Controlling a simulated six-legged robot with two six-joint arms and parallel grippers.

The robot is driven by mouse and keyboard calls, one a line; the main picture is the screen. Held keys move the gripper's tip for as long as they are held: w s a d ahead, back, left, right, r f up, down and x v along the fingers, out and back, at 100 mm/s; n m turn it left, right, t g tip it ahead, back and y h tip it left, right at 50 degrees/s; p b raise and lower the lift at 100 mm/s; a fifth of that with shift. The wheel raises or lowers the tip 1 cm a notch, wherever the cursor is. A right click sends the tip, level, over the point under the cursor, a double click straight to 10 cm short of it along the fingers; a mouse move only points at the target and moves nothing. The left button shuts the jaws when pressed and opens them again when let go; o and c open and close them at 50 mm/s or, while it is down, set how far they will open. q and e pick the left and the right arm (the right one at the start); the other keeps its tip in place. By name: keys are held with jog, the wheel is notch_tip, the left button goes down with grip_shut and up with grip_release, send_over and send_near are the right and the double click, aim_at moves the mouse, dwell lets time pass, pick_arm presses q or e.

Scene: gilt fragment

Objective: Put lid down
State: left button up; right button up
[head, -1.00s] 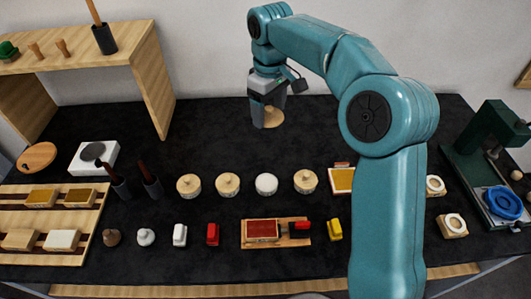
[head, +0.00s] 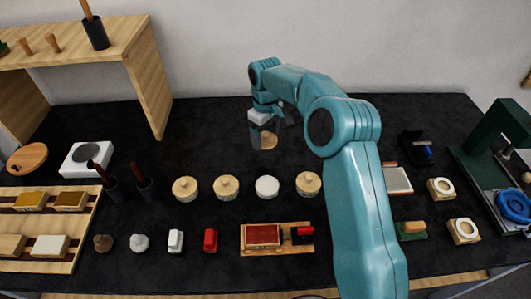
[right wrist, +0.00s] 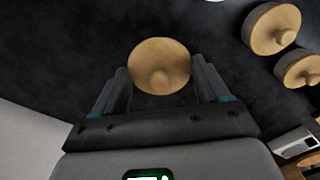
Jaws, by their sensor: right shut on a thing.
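My right gripper (head: 265,130) is over the bare back middle of the black table, fingers pointing down. It is shut on a round, pale wooden lid (head: 269,141) with a small knob. In the right wrist view the lid (right wrist: 160,52) sits between the two fingers, knob facing the camera. It is low over the dark tabletop; I cannot tell if it touches. Nearer the front stands a row of round pots (head: 226,187), most with similar knobbed wooden tops; one pot (head: 267,187) has a white top. My left gripper is not in view.
A wooden shelf (head: 140,75) stands at the back left and a white scale-like device (head: 88,158) near it. Several small stamps (head: 210,240) and a red pad on a wooden board (head: 263,235) lie in front. A green press (head: 500,130) stands right. Table around the lid is clear.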

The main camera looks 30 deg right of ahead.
aim_at(266, 133)
notch_tip(266, 133, down, 8)
jog(key=shift+f+p, duration=0.1)
jog(key=shift+p, duration=0.35)
jog(key=shift+f, duration=0.15)
jog(key=o, duration=1)
notch_tip(266, 133, up, 12)
jog(key=shift+r+b, duration=0.1)
jog(key=shift+b, duration=0.45)
jog(key=shift+r, duration=0.15)
